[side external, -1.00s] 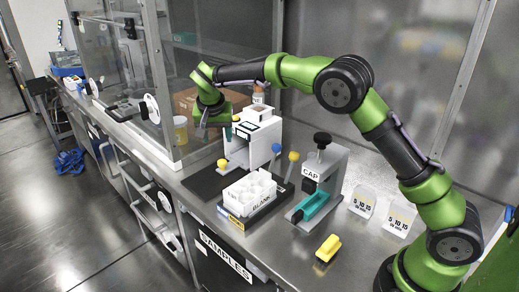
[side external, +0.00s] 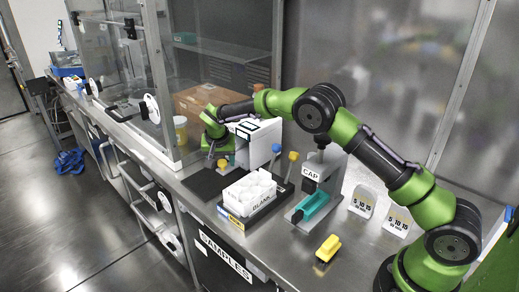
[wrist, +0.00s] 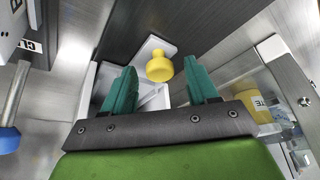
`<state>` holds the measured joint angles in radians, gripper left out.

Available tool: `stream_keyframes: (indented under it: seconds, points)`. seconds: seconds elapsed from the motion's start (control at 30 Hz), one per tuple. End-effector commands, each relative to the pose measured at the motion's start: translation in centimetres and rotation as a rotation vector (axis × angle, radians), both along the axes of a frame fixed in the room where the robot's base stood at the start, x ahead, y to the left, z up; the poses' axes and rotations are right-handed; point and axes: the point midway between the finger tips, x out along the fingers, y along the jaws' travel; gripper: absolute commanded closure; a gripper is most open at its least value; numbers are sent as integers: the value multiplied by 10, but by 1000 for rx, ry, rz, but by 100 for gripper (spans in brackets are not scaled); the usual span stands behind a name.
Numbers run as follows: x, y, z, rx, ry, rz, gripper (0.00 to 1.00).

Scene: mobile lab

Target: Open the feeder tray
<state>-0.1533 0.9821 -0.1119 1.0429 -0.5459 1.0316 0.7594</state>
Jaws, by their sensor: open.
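The feeder is a white box-shaped machine (side external: 263,146) on a dark mat. The feeder tray (wrist: 150,48) is a white piece low at its front, with a yellow knob (wrist: 159,67) on its end. The yellow knob (side external: 222,163) also shows in the side view, beside my fingers. My gripper (wrist: 160,78) is open with its teal fingers apart, and the knob appears between and just beyond the fingertips in the wrist view. In the side view my gripper (side external: 221,157) is low in front of the feeder. I cannot tell whether a finger touches the knob.
A white rack (side external: 250,190) marked BLANK stands in front of the feeder. The CAP press (side external: 322,172) with a teal slide, a yellow block (side external: 328,248) and two white labelled holders are to the right. A glass enclosure (side external: 130,75) and yellow-labelled jar (side external: 181,130) are left.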

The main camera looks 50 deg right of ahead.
Motion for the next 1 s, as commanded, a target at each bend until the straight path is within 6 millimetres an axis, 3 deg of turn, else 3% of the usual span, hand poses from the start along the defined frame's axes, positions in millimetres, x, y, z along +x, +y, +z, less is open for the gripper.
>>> stream_keyframes:
  seconds: [0.07, 0.43, 0.63, 0.73, 1.0]
  points:
    - [0, 0, 0, 0, 0, 0, 45]
    - [0, 0, 0, 0, 2, 1, 100]
    - [0, 1, 0, 0, 2, 1, 100]
    - [0, 11, 0, 0, 2, 4, 100]
    - [0, 86, -1, -2, 2, 7, 100]
